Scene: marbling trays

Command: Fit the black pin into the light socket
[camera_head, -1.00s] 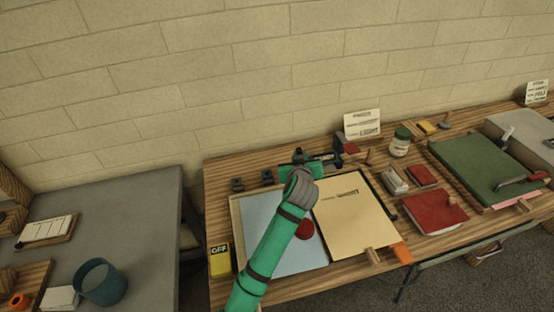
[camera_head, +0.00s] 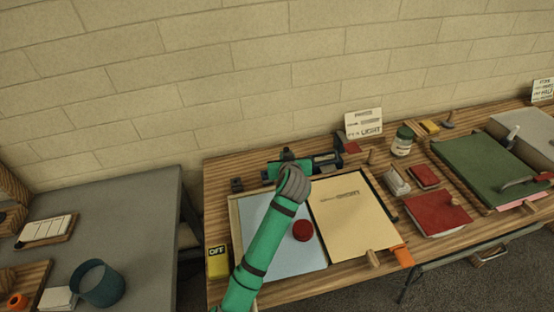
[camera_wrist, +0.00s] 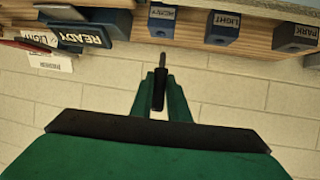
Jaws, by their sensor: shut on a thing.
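The black pin (camera_wrist: 158,92) is upright between the two green fingers of my gripper (camera_wrist: 160,102) in the wrist view, which looks upside down. Its thin tip points toward the row of dark socket blocks. The block labelled LIGHT (camera_wrist: 226,28) is to the right of the tip there, and the block labelled HEAVY (camera_wrist: 162,22) is nearly in line with it. The tip looks apart from both blocks.
A PARK block (camera_wrist: 296,37) is farther right, and a READY block (camera_wrist: 85,35) is at left in the wrist view. In the head view, one dark block (camera_head: 237,184) shows left of my gripper. A tray (camera_head: 235,215) with a red disc (camera_head: 302,231) lies in front.

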